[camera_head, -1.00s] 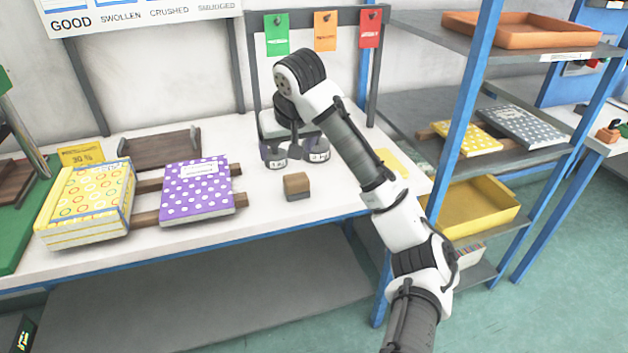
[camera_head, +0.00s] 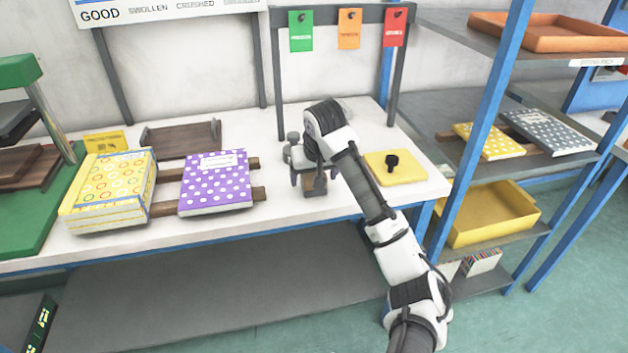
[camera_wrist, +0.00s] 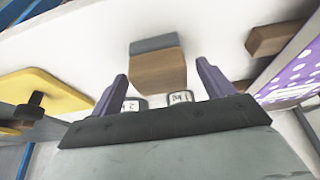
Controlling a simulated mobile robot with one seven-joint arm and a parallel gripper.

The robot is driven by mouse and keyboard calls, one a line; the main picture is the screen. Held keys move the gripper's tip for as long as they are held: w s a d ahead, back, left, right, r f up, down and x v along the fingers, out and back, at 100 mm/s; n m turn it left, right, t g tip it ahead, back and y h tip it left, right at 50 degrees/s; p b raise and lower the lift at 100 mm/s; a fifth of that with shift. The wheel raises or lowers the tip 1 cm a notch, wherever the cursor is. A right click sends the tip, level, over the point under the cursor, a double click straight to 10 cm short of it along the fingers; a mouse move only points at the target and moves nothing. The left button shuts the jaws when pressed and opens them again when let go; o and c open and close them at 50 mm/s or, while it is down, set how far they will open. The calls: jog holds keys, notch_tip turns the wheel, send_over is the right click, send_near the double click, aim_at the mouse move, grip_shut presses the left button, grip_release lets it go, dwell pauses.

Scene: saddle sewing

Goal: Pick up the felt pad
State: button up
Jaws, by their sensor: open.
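The felt pad, a small wooden block with a grey layer on its underside, stands on the white bench. In the head view the pad (camera_head: 314,190) is partly hidden by my gripper (camera_head: 309,180). In the wrist view the pad (camera_wrist: 158,70) lies just beyond and between the fingertips, with its wood and grey layer both showing. My gripper (camera_wrist: 161,72) is open, one finger to each side of the pad's near end. No grip on it shows; whether a finger touches it I cannot tell.
Two metal weights (camera_wrist: 180,97) with number labels stand close by, mostly hidden behind my gripper. A purple dotted book (camera_head: 216,184) on wooden strips lies left. A yellow board (camera_head: 398,168) with a black knob lies right. A blue-post shelf (camera_head: 482,120) stands beyond the bench's right end.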

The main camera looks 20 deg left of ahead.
jog(key=shift+x, duration=1.05)
jog(key=shift+r, duration=0.1)
jog(key=c, duration=1.1)
jog(key=shift+r, duration=0.1)
notch_tip(320, 180, up, 20)
jog(key=shift+b, duration=0.4)
